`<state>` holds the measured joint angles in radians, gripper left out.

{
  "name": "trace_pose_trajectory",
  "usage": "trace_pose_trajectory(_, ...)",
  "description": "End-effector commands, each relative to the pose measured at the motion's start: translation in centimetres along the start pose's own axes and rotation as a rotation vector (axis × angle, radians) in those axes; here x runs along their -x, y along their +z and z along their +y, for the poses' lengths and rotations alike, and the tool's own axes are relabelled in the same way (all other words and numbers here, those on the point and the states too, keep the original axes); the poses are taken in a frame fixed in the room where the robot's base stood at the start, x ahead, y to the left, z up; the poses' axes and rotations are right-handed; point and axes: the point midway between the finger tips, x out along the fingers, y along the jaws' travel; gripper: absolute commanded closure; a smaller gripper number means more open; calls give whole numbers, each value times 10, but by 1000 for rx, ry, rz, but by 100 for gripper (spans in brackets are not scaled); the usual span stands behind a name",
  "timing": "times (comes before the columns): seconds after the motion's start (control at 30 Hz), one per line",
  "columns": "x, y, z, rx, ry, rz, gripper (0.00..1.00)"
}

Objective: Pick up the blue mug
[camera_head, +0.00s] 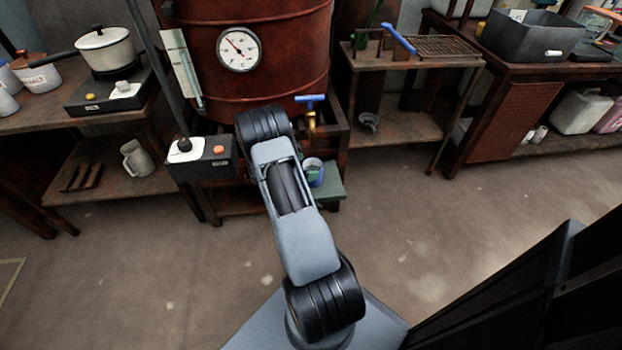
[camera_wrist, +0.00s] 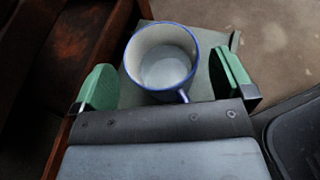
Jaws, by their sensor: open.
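The blue mug (camera_wrist: 160,58), pale inside with a blue rim, stands upright in the wrist view. Its blue handle points down the picture, toward my gripper's palm. My gripper (camera_wrist: 166,82) is open, with one green finger to the left of the mug and one to the right. Gaps show between the fingers and the mug. In the head view the mug (camera_head: 315,168) shows partly behind my arm, below the vat's tap. My gripper is mostly hidden there by my arm. The mug stands on a small grey-green stand (camera_head: 328,193).
A rust-red vat (camera_head: 290,50) with a dial gauge and a blue-handled tap (camera_head: 311,99) is behind the mug. A control box (camera_head: 203,160) is to its left. A wooden shelf bench (camera_head: 400,128) stands right. Open floor lies in front.

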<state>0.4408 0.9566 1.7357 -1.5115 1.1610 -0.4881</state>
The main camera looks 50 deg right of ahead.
Motion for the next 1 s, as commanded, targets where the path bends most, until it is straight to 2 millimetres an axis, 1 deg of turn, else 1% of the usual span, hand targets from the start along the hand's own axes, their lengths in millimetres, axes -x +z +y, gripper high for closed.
trace_pose_trajectory(0.03,-8,-2,0,-2,-2,1,0)
trace_pose_trajectory(0.2,-20,-1,0,0,-1,0,0)
trace_pose_trajectory(0.47,-20,0,0,1,0,0,0)
trace_pose_trajectory(1.0,-20,0,0,0,0,0,52)
